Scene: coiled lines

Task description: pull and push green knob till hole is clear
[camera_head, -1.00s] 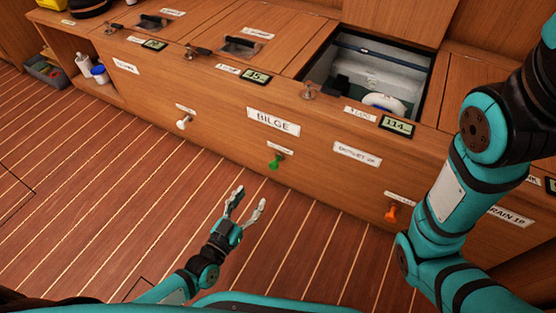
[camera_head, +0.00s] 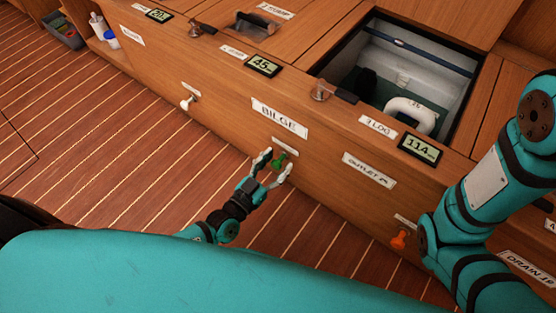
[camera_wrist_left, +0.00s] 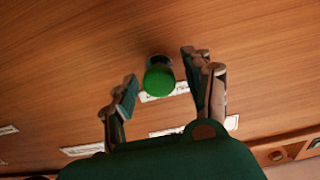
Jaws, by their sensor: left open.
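The green knob (camera_head: 279,161) sticks out of the wooden front panel, just below a small label under the BILGE sign (camera_head: 279,118). My left gripper (camera_head: 272,162) is open, with its fingertips close to the knob, one on each side in the picture. In the left wrist view the green knob (camera_wrist_left: 159,76) shows between and slightly beyond the open fingers (camera_wrist_left: 163,90), apart from both. The hatch opening (camera_head: 405,80) on the bench top shows a grey inside with a white curved pipe (camera_head: 411,112). My right gripper is out of view.
A white knob (camera_head: 187,102) is on the panel to the left and an orange knob (camera_head: 400,240) to the right. Displays read 45 (camera_head: 263,65) and 114 (camera_head: 420,148). My right arm covers the right side. The plank floor (camera_head: 110,150) is clear.

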